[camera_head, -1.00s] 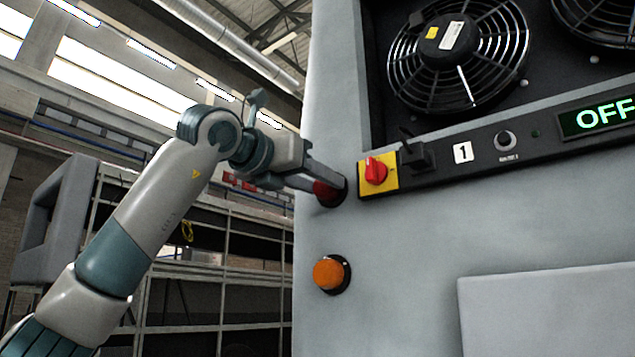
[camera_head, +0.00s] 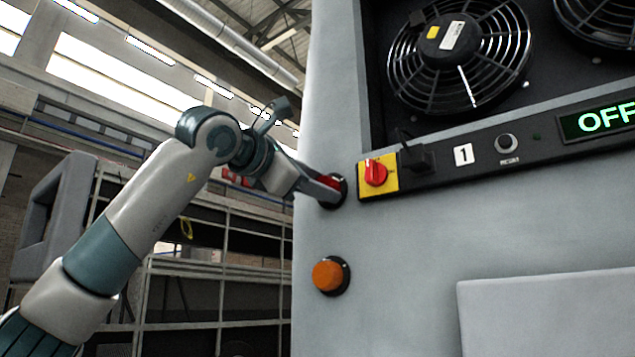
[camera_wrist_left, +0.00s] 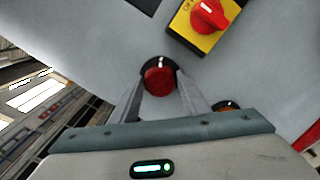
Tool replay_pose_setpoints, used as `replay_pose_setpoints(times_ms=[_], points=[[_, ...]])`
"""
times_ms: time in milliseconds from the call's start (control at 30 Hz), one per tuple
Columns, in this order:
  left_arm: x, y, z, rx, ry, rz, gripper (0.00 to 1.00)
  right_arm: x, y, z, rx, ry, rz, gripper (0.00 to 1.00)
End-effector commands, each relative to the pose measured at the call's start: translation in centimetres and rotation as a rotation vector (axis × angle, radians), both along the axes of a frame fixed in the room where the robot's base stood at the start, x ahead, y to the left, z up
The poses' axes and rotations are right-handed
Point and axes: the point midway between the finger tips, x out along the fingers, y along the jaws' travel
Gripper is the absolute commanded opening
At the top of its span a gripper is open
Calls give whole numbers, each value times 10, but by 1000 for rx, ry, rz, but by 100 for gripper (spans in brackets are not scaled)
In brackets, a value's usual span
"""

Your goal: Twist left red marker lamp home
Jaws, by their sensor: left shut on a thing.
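The left red marker lamp (camera_head: 334,183) sits in a dark round base on the grey coach panel, left of the yellow switch plate. In the left wrist view the red lamp (camera_wrist_left: 159,80) lies between my fingertips, with a white mark at the top of its black ring. My left gripper (camera_head: 328,190) is shut on the lamp, one finger on each side. The gripper (camera_wrist_left: 161,88) also shows from behind in the wrist view. The fingers hide part of the lamp in the head view. My right gripper is not in view.
An orange lamp (camera_head: 328,275) sits below on the same panel. A red rotary switch (camera_head: 376,172) on a yellow plate is close to the right of my gripper. Fans (camera_head: 458,55) and an OFF display (camera_head: 598,121) are further right. Shelving stands at the left.

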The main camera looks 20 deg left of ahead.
Motion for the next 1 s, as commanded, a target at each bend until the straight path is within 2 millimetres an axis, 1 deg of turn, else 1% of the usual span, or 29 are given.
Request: replay_pose_setpoints(times_ms=[200,567,600,667,700,1000], points=[[-1,0,1,45,-19,0,19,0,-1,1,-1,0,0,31],[-1,0,1,52,-22,0,19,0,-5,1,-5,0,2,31],[-1,0,1,52,-22,0,44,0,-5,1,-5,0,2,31],[-1,0,1,51,-21,0,58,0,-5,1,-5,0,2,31],[-1,0,1,51,-21,0,60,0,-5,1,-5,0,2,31],[-1,0,0,50,-20,0,60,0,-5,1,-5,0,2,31]])
